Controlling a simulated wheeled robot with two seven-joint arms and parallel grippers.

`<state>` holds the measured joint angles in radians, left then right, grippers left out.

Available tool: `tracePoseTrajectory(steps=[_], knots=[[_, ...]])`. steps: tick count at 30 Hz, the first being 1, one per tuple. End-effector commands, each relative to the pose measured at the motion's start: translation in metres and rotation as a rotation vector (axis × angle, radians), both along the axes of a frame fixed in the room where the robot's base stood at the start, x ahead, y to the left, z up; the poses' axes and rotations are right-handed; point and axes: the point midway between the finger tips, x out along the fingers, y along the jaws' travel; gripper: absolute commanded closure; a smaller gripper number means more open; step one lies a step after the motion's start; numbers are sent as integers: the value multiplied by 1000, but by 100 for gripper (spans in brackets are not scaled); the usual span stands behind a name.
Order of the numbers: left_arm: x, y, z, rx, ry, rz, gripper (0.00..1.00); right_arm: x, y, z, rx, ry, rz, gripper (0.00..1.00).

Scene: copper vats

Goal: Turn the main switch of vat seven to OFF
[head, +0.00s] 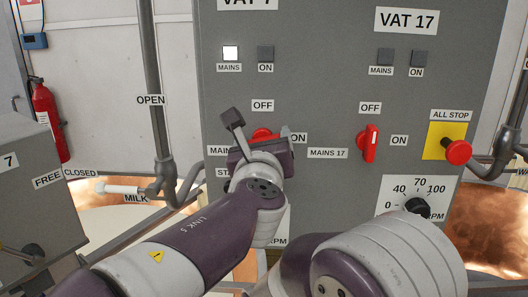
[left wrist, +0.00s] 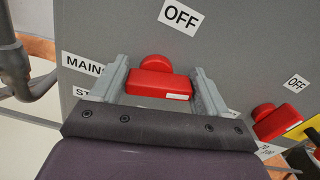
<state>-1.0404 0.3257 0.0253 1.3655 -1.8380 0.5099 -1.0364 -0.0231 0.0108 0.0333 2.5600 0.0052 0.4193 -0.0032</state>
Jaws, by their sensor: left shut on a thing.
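The red main switch of vat 7 (head: 262,133) sits on the grey panel below an OFF label (head: 262,105) and left of an ON label (head: 298,137). My left gripper (head: 262,143) is at it and hides most of it in the head view. In the left wrist view, the gripper (left wrist: 160,82) has one finger at each end of the red handle (left wrist: 158,85) and is shut on it. The handle lies roughly crosswise between the fingers, with a white mark near its right end. My right gripper is not in view.
The vat 17 switch (head: 369,143) stands upright to the right, beside the red ALL STOP button (head: 458,152) on yellow. The vat 7 MAINS lamp (head: 230,53) is lit; its ON lamp (head: 266,54) is dark. A pipe (head: 154,90) runs down at the left.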

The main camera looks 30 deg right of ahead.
Motion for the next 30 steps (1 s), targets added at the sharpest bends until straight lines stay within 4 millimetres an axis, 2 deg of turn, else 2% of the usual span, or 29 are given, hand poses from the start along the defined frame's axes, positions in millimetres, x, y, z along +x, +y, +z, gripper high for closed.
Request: tracePoseTrajectory(steps=[1,9,30], knots=[[0,0,-7,-36,22,0,55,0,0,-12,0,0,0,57],[1,1,-6,-253,157,0,55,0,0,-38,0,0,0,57],[3,4,-5,-816,503,1,55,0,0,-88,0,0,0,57]])
